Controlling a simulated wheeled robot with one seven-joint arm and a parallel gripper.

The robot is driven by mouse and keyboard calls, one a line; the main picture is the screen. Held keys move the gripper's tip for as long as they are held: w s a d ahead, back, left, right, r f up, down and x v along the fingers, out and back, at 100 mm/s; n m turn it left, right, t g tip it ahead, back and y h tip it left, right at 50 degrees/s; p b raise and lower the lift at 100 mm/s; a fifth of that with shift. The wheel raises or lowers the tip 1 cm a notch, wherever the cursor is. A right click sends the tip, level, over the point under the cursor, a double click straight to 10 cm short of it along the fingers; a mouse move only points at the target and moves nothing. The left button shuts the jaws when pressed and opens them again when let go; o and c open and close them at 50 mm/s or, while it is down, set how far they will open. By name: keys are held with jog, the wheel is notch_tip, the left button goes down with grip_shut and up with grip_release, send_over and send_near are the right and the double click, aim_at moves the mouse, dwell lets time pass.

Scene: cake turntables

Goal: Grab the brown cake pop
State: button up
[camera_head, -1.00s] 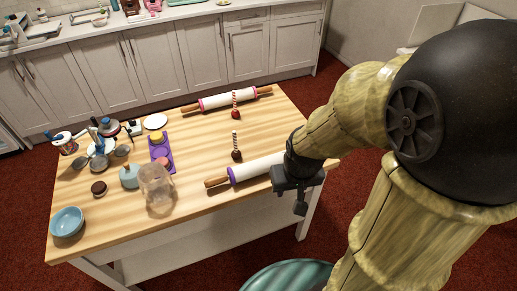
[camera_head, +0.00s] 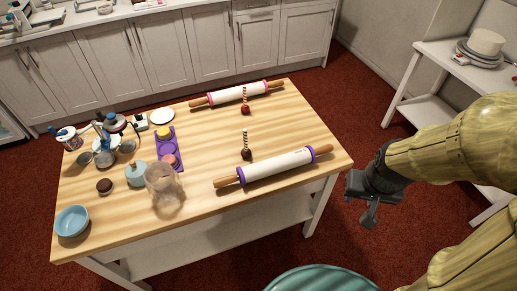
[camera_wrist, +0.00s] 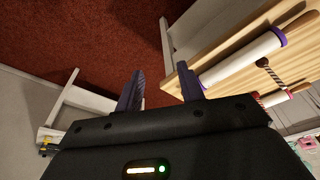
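The brown cake pop (camera_head: 247,154) rests on the wooden table, its striped stick pointing up, just behind the purple-ended rolling pin. In the wrist view its striped stick (camera_wrist: 268,71) shows beyond that rolling pin. A red cake pop (camera_head: 245,109) stands farther back near the pink-ended rolling pin. My gripper (camera_head: 370,211) is off the table's right end, to the right of the brown cake pop and apart from it. In the wrist view the two fingers (camera_wrist: 162,88) are spread with nothing between them.
The purple-ended rolling pin (camera_head: 280,165) lies along the table's front right, between my gripper's side and the brown cake pop. The pink-ended rolling pin (camera_head: 236,93) lies at the back. A clear jar (camera_head: 163,188), purple tray (camera_head: 179,143) and blue bowl (camera_head: 72,221) occupy the left. A teal round seat (camera_head: 322,278) stands in front.

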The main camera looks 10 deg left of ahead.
dwell(0.4)
jog(key=w+a+f+n+t+y, duration=0.2)
jog(key=w+a+y, duration=0.1)
jog(key=a, duration=0.5)
jog(key=w+a+f+n+t+y+b, duration=0.1)
jog(key=w+a+f+n+t+y, duration=0.1)
jog(key=w+a, duration=0.4)
jog(key=w+a+f+n+t+y+b, duration=0.1)
jog(key=w+a+f+n+t+y, duration=0.2)
jog(key=a, duration=0.8)
jog(key=shift+w+n+t+y, duration=0.3)
jog(key=shift+w+n+y, duration=0.35)
jog(key=shift+w, duration=0.4)
